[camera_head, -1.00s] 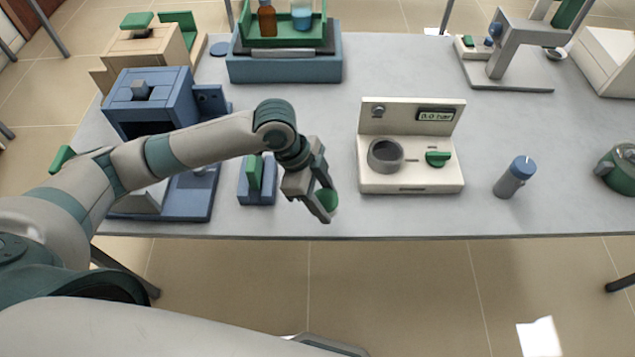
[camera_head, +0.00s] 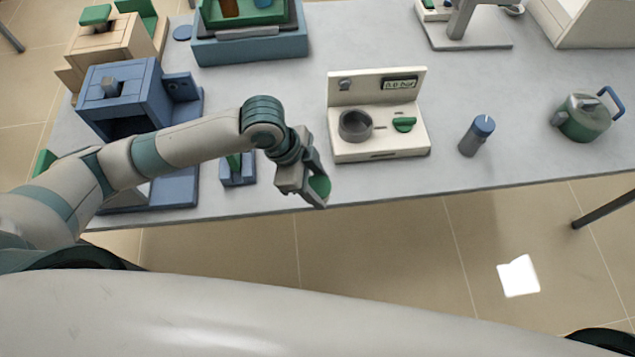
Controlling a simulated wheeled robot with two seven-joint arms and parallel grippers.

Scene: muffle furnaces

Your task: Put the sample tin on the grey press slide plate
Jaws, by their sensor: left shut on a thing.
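My left gripper (camera_head: 308,188) is shut on a small green thing (camera_head: 320,187), probably the sample tin, held over the table's front edge. The fingers cover most of it. A blue machine (camera_head: 125,98) with a dark opening stands at the left, and a light grey piece (camera_head: 130,196) on its blue base is partly hidden behind my left forearm. A grey stand with a flat base plate (camera_head: 470,41) is at the back right, cut by the picture's top edge. I cannot tell which one is the press slide plate. My right gripper is not in view.
A cream pressure unit (camera_head: 380,145) with a grey ring stands right of the gripper. Further right are a blue-capped cylinder (camera_head: 476,137) and a green pot (camera_head: 583,120). A small blue block (camera_head: 238,175) is left of the gripper. The table's middle is clear.

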